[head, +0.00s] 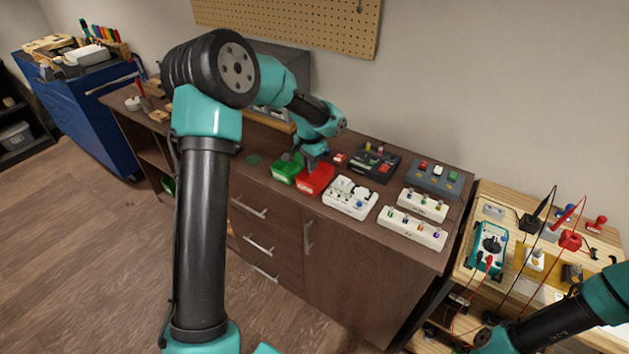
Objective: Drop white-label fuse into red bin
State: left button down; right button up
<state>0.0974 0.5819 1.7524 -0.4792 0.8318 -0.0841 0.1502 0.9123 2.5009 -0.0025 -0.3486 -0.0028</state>
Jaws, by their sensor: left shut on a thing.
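The red bin (315,181) stands on the brown cabinet top, just right of the green bin (286,170). My left gripper (310,168) points down over the red bin, with its fingertips at or just above the bin's opening. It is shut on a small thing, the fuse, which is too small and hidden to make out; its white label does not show. My right arm is low at the right edge, and its gripper fingers cannot be made out.
White fuse blocks (350,197) and dark component trays (374,163) crowd the cabinet top to the right of the red bin. A wooden bench (468,271) with a multimeter (489,249) and cables stands further right. A pegboard (290,22) hangs on the wall behind.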

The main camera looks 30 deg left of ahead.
pick_arm(q)
jog(key=c, duration=1.1)
grip_release()
jog(key=shift+o, duration=0.2)
notch_tip(320, 180, up, 17)
jog(key=shift+r, duration=0.2)
